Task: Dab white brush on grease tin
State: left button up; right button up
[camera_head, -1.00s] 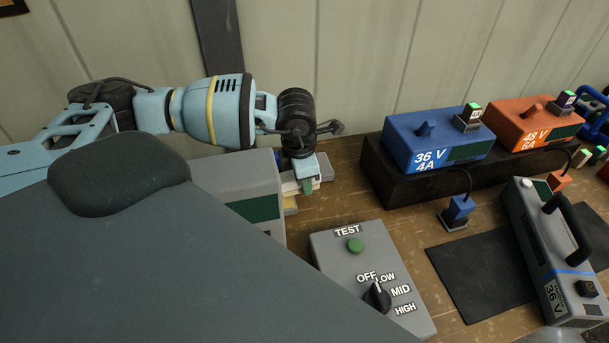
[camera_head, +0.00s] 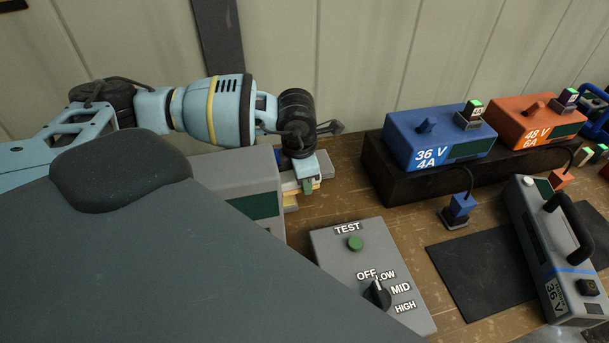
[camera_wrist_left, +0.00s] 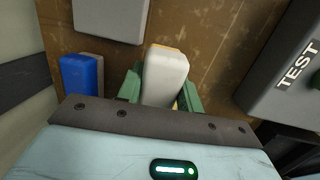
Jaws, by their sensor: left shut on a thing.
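My left gripper (camera_head: 308,184) points down at the bench beside a grey box. In the left wrist view its green fingers (camera_wrist_left: 160,92) are shut on a white block-like piece, which I take for the white brush (camera_wrist_left: 165,72). Some yellow-orange shows at its edges. In the head view the brush is mostly hidden by the gripper and the grey box. A blue piece with a grey-brown part (camera_wrist_left: 82,76) lies to the left of the gripper in the wrist view, apart from it. I cannot make out the grease tin in either view. My right gripper is not in view.
A grey TEST box (camera_head: 390,260) with a knob stands in front of the gripper. Blue (camera_head: 438,138) and orange (camera_head: 535,120) chargers stand on a dark riser (camera_head: 405,187). A battery pack (camera_head: 540,250) lies on a black mat (camera_head: 470,280). Bare bench (camera_head: 350,185) shows right of the gripper.

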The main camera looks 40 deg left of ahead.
pick_arm(q)
jog(key=shift+f, duration=0.15)
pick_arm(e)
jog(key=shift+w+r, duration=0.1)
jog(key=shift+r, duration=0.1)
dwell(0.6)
pick_arm(q)
jog(key=shift+s+f, duration=0.1)
dwell(0.6)
jog(key=shift+r+p, duration=0.65)
jog(key=shift+r, duration=3.05)
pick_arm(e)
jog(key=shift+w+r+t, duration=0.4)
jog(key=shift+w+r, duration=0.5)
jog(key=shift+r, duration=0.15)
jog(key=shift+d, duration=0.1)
